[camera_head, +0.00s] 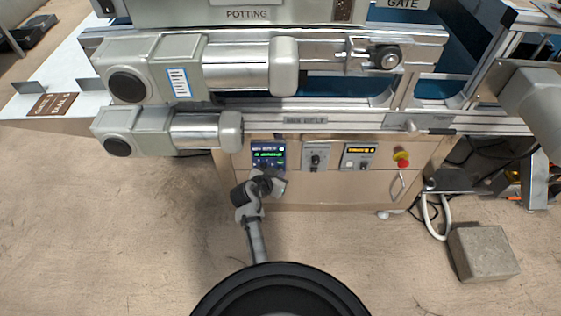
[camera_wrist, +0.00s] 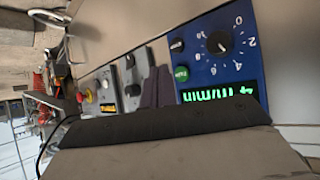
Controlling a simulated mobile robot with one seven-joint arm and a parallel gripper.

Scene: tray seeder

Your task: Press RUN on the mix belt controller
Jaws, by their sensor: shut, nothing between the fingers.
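The blue controller (camera_head: 268,155) with a lit green display is on the front of the machine, at the left end of a row of panels. In the wrist view the controller (camera_wrist: 245,60) appears turned over, with a dial, a green display (camera_wrist: 220,92), a black button (camera_wrist: 177,46) and a green button (camera_wrist: 181,73). The button lettering is too small to read surely. My gripper (camera_head: 279,184) is just below the controller in the head view. In the wrist view its fingers (camera_wrist: 157,88) are shut and empty, beside the green button; contact cannot be told.
Right of the controller are a grey switch panel (camera_head: 316,157), a panel with an amber display (camera_head: 358,157) and a red emergency stop (camera_head: 402,161). Motor cylinders (camera_head: 190,131) overhang above. A grey block (camera_head: 483,252) lies on the floor at right. The floor at left is clear.

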